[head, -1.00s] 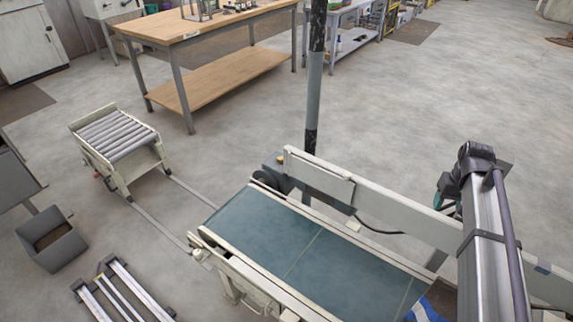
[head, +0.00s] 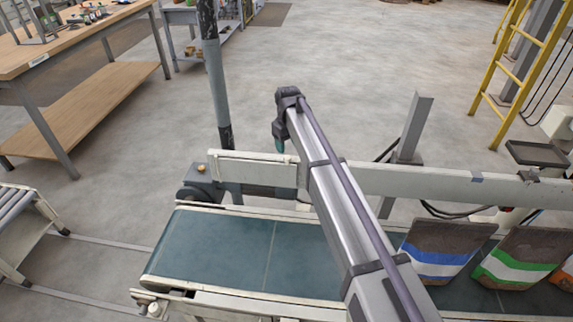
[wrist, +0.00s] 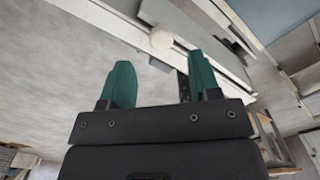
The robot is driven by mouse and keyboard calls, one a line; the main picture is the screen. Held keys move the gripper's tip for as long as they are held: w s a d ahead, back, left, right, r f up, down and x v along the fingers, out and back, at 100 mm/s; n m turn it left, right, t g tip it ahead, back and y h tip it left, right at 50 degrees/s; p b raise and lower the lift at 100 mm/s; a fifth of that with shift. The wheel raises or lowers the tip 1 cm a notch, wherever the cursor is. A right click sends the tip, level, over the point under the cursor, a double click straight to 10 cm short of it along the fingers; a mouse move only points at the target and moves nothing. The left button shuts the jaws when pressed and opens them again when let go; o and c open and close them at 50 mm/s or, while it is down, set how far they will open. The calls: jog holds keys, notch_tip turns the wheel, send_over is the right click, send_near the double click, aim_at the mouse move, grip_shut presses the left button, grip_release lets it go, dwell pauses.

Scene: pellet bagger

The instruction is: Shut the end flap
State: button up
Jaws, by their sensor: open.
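A pale panel (head: 252,169) stands along the far side of the belt's left end, by the end of the guard rail; I cannot tell for sure whether it is the end flap or how it is hinged. My gripper (head: 280,147) is just beyond and above this panel's right part, with only a teal fingertip showing. In the wrist view, my gripper (wrist: 161,76) has its two teal fingers wide apart with nothing between them. A white round knob (wrist: 161,38) on a pale bar lies ahead of the fingertips, apart from them.
The green conveyor belt (head: 215,250) carries filled bags (head: 440,250) at right. A dark post (head: 215,85) rises behind the panel. A grey upright (head: 413,130) stands behind the guard rail (head: 420,182). A wooden bench (head: 85,110) is at left. Open floor lies behind the conveyor.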

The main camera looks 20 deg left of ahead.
aim_at(287, 157)
notch_tip(287, 157, down, 6)
jog(key=b, duration=0.3)
jog(key=shift+a+r+b, duration=0.1)
jog(key=shift+r+b, duration=0.1)
jog(key=shift+b, duration=0.15)
jog(key=shift+r, duration=0.1)
grip_shut()
